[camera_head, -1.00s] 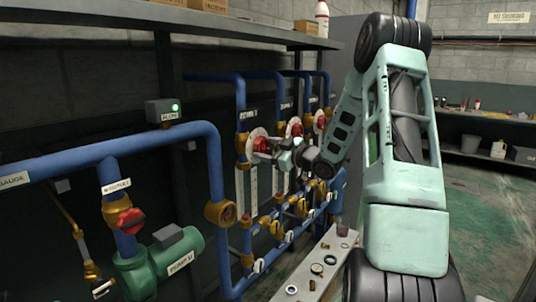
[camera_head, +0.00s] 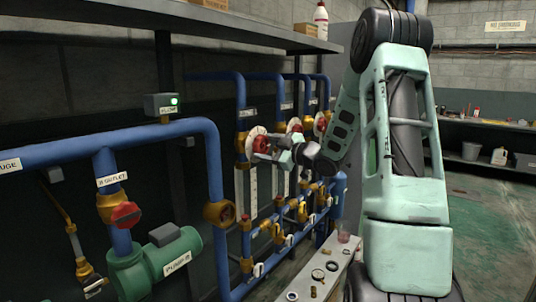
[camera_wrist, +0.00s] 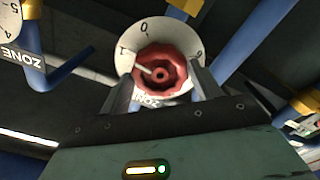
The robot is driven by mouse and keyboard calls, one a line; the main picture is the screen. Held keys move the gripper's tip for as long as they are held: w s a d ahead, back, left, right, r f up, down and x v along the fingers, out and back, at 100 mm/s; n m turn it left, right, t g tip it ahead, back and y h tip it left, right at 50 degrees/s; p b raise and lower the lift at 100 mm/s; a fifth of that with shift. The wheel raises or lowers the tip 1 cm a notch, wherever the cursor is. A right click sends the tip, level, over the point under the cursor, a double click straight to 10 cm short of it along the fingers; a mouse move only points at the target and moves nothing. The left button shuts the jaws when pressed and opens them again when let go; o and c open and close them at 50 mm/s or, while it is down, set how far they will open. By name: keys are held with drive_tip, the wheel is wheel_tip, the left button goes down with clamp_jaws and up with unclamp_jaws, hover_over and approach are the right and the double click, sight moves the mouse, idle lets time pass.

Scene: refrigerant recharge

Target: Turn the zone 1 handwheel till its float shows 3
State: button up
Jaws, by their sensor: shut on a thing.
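The zone 1 handwheel (camera_head: 261,144) is a red knob in front of a round white dial (camera_wrist: 125,62) on the leftmost riser of the valve rack. In the wrist view the red handwheel (camera_wrist: 160,68) sits between my two fingers, with a pale mark at its left side. The dial shows a 0 at the top and another mark at upper left. My gripper (camera_wrist: 161,78) is shut on the handwheel, one finger on each side. It reaches the wheel from the right in the head view (camera_head: 272,151). The white float gauge (camera_head: 251,190) below is too small to read.
More red handwheels with dials (camera_head: 294,126) stand just right of it, close to my arm. Yellow valves (camera_head: 277,231) sit below. A bench (camera_head: 318,285) with small loose parts is at the front. A green pump (camera_head: 155,260) and blue pipes are at left.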

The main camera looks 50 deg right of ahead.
drive_tip(key=shift+s+n+b, duration=0.1)
drive_tip(key=shift+n+b, duration=0.8)
drive_tip(key=shift+b, duration=0.25)
drive_tip(key=shift+f+n+b, duration=0.2)
drive_tip(key=shift+n+b, duration=0.1)
drive_tip(key=shift+b, duration=0.4)
drive_tip(key=n+b, duration=0.3)
drive_tip(key=b, duration=0.2)
drive_tip(key=shift+r+n+b, duration=0.2)
drive_tip(key=shift+n+b, duration=0.3)
drive_tip(key=shift+b, duration=0.05)
drive_tip(key=shift+f+n+b, duration=0.2)
drive_tip(key=shift+n+b, duration=0.3)
drive_tip(key=shift+b, duration=0.5)
drive_tip(key=n+b, duration=0.3)
drive_tip(key=b, duration=0.1)
drive_tip(key=shift+r+n+b, duration=0.2)
drive_tip(key=shift+n+b, duration=0.2)
drive_tip(key=shift+b, duration=0.3)
drive_tip(key=o, duration=1)
drive_tip(key=shift+c, duration=0.2)
